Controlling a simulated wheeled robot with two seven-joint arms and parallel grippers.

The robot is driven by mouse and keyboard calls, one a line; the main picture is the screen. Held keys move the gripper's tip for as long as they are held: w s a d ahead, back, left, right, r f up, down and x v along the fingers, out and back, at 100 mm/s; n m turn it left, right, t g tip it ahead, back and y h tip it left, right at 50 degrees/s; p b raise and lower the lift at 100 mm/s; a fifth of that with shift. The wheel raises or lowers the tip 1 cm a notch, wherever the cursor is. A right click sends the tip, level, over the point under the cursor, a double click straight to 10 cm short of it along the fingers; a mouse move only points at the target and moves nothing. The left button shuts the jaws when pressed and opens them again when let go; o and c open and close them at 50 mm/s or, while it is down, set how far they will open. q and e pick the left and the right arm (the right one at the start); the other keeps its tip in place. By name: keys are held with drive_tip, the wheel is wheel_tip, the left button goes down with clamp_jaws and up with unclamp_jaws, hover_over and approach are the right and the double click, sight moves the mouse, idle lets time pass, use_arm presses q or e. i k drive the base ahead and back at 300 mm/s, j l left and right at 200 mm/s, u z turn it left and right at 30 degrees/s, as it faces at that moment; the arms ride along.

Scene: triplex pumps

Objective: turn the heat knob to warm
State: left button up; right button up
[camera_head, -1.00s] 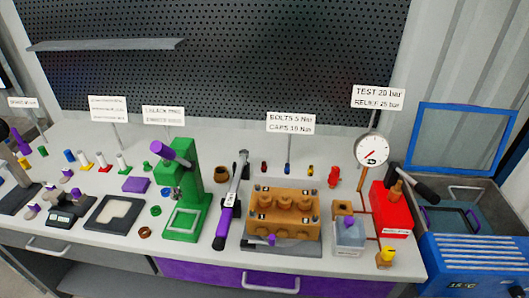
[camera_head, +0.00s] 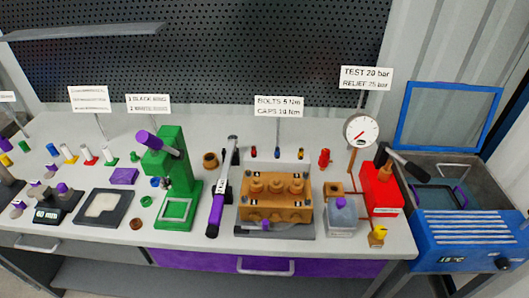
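A blue box-shaped unit (camera_head: 470,228) stands at the right end of the bench, with its blue-framed lid (camera_head: 449,83) raised and a grey basin inside. Its front carries a small dark display (camera_head: 452,260) that seems to read 15 °C. A dark round knob (camera_head: 502,263) sits to the right of the display, near the right picture edge. It is probably the heat knob; its markings and pointer are too small to read. Neither of my grippers is in view.
Left of the unit, the bench holds a red pump box (camera_head: 381,195) with a black lever, a pressure gauge (camera_head: 361,131), a brown pump block (camera_head: 275,205) and a green press (camera_head: 178,213). A purple drawer (camera_head: 200,259) is shut below. The floor space before the unit is mostly out of frame.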

sight(503, 263)
drive_tip(key=z, duration=1.45)
